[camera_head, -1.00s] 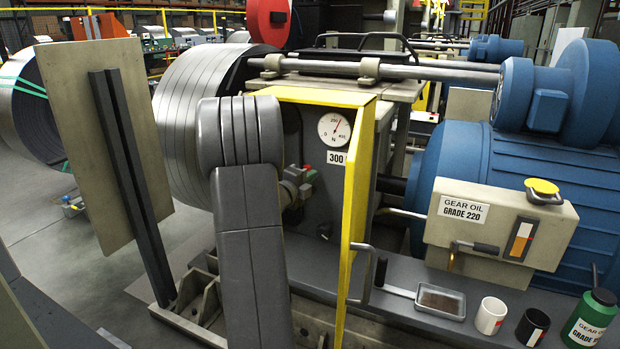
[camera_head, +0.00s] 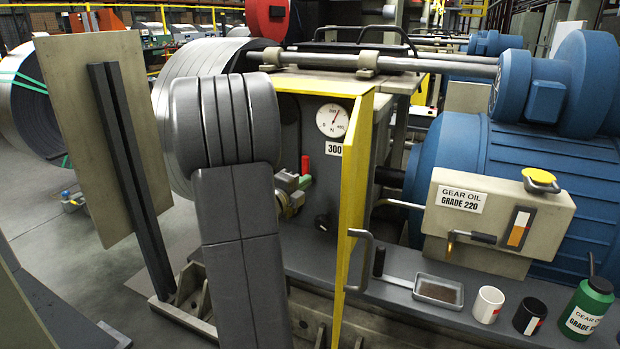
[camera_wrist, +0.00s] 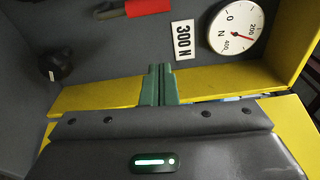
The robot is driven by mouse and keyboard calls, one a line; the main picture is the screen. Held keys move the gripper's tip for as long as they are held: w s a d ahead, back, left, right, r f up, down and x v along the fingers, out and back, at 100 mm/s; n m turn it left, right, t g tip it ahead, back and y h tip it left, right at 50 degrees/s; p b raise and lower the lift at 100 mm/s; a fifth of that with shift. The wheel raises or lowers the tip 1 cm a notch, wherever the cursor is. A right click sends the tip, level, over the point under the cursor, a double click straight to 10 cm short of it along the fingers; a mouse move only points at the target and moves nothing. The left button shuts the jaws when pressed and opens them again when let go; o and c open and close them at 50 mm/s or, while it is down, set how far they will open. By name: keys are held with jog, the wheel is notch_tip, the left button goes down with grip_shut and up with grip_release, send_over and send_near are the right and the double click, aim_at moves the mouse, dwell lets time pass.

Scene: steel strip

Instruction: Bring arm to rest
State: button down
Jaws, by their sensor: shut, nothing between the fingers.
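My gripper's green fingers (camera_wrist: 159,85) show in the wrist view, closed together with nothing between them. They point toward a dark grey panel (camera_wrist: 110,50) and are in front of a yellow frame edge (camera_wrist: 215,78). A red handle (camera_wrist: 147,7) is beyond the fingertips at the top, apart from them. In the head view my grey arm stands in front of the open machine cabinet, and its links hide part of the panel. The red handle (camera_head: 305,165) stands upright there, right of my arm.
A pressure-style gauge (camera_head: 333,117) and a "300 N" label are on the panel. The yellow door (camera_head: 354,200) stands open close right of my arm. A tray (camera_head: 438,290), two mugs and a green oil bottle (camera_head: 587,308) are on the ledge. A steel coil (camera_head: 180,95) is behind my arm.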

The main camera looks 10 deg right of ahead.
dwell(0.4)
jog(key=x, duration=0.9)
notch_tip(320, 180, down, 6)
jog(key=s+d+m+y+b, duration=0.1)
jog(key=m+b, duration=0.3)
jog(key=m, duration=0.6)
jog(key=shift+d+y, duration=0.35)
jog(key=shift+y, duration=0.05)
jog(key=shift+s, duration=0.1)
jog(key=shift+r, duration=0.1)
